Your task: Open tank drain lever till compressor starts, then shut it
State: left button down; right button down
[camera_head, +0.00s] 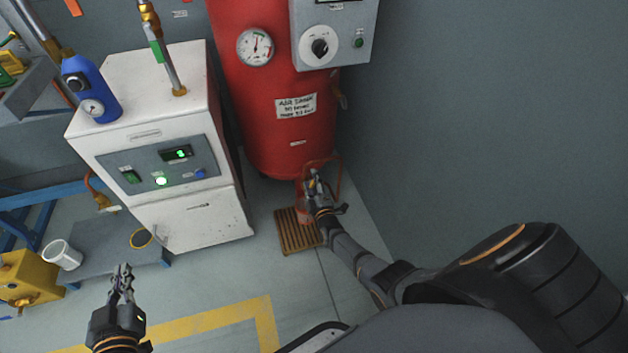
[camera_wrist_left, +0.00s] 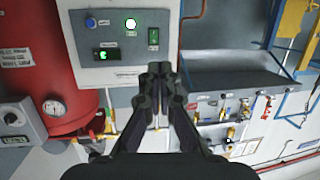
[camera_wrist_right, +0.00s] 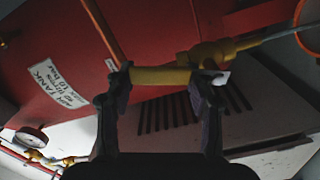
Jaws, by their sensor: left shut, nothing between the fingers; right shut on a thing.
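The red air tank (camera_head: 270,110) stands at the back, with a round gauge (camera_head: 255,46) and a white label on its front. My right gripper (camera_head: 313,182) is low under the tank's bottom edge, where the drain is. In the right wrist view, its fingers are shut on the yellow drain lever (camera_wrist_right: 160,76), which lies across between the fingertips. A brass fitting (camera_wrist_right: 212,52) sits close by the lever. How far the lever is turned I cannot tell. My left gripper (camera_head: 122,272) is shut and empty, over the floor at the lower left.
A grey control box (camera_head: 336,40) with a knob and green button is mounted by the tank. A white cabinet (camera_head: 165,210) with a lit green lamp stands left of the tank. A wooden slatted grate (camera_head: 290,232) lies under the drain. A white cup (camera_head: 62,255) is at left.

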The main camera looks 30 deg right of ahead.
pick_arm(q)
jog(key=s+f+g, duration=0.3)
jog(key=f, duration=0.4)
jog(key=shift+s+d+f+g+p, duration=0.2)
jog(key=shift+s+f+g+p, duration=0.1)
jog(key=shift+s+p, duration=0.1)
pick_arm(e)
jog(key=shift+w+a+n, duration=0.1)
jog(key=shift+a+n, duration=0.5)
jog(key=shift+n, duration=0.6)
jog(key=shift+c, duration=2.3)
grip_release()
pick_arm(q)
jog(key=shift+r, duration=0.1)
pick_arm(e)
jog(key=v, duration=1.2)
jog(key=shift+r, duration=0.1)
